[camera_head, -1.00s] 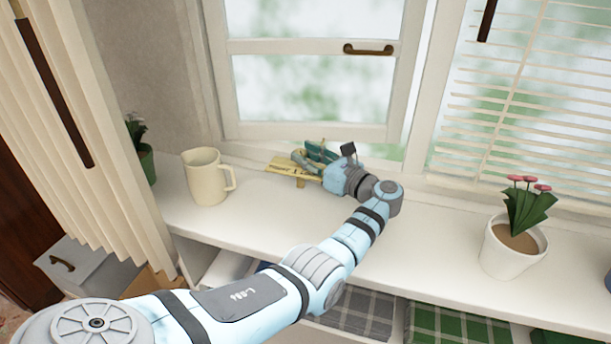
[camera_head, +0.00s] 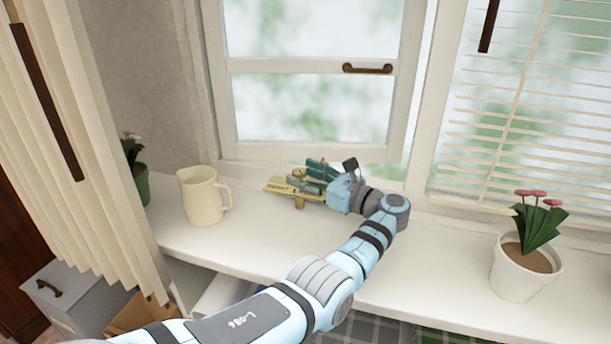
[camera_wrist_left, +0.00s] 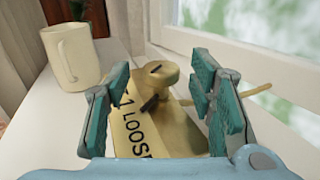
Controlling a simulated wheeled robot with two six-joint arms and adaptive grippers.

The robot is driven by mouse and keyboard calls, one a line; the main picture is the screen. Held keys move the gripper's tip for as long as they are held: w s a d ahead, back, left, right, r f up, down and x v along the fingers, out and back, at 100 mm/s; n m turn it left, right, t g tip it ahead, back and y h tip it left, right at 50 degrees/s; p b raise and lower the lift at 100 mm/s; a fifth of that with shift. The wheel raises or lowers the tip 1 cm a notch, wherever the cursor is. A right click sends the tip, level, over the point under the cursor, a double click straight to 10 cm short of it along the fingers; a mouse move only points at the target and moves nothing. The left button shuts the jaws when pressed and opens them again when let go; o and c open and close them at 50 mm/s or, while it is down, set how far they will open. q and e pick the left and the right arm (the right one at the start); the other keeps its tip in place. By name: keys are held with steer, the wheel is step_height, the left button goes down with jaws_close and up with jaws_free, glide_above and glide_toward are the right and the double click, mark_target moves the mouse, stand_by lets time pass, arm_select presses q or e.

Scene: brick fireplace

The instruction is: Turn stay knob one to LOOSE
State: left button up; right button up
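The brass stay knob (camera_wrist_left: 157,75), with a dark slot on top, stands over a brass plate (camera_wrist_left: 135,125) lettered "1 LOOSE" in the left wrist view. A dark pointer-like bar sticks out low on the knob towards the lettering. My left gripper (camera_wrist_left: 165,95) is open, its teal-padded fingers on either side of the knob with visible gaps; I see no contact. In the head view the left gripper (camera_head: 314,176) is at the brass plate (camera_head: 284,188) on the sill below the window, and the fingers partly hide the knob. My right gripper is in neither view.
A cream jug (camera_head: 201,196) stands left of the plate, also in the left wrist view (camera_wrist_left: 70,55). A potted pink-flowered plant (camera_head: 524,270) stands far right. The window (camera_head: 310,105) rises just behind. The sill between plate and flower pot is clear apart from my arm.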

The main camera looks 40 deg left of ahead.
arm_select(q)
steer(key=shift+d, duration=0.2)
steer(key=d, duration=0.7)
steer(key=shift+s, duration=0.2)
